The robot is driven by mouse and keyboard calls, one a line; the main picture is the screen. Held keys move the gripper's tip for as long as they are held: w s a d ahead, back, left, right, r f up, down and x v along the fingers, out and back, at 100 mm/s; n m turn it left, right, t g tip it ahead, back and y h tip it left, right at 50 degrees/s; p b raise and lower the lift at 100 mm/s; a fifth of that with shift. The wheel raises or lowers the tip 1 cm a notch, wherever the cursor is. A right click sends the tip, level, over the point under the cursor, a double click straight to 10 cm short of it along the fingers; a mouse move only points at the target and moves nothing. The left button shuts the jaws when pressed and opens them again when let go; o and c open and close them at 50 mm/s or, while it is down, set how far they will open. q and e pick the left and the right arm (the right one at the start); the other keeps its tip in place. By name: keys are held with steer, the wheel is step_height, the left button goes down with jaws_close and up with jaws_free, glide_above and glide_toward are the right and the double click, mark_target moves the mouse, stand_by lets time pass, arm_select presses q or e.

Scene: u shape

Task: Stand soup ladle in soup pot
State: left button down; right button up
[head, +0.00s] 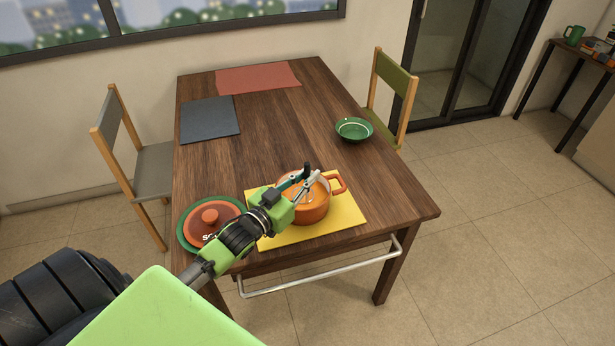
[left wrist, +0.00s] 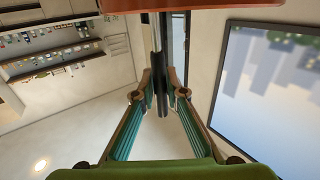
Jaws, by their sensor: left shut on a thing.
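The orange soup pot (head: 314,212) stands on the yellow mat near the table's front edge, its open top partly hidden by my gripper. My left gripper (head: 308,182) reaches over the pot's rim and is shut on the soup ladle's dark handle (head: 306,168). In the left wrist view the gripper's fingers meet on the upright dark handle (left wrist: 160,85). The ladle's bowl is hidden, so I cannot tell whether it touches the pot's bottom. My right gripper is not in view.
A green bowl (head: 354,130) stands at the right edge. A grey placemat (head: 209,119) and a red placemat (head: 258,77) lie at the back. The table's middle (head: 275,145) is clear.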

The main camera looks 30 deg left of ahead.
arm_select(q)
steer(key=shift+f, duration=0.35)
steer(key=c, duration=2)
jaws_free()
steer(key=shift+c, duration=0.2)
steer(key=shift+s, duration=0.35)
steer(key=s+a+b, duration=0.1)
steer(key=s, duration=1)
steer(key=shift+s, duration=0.15)
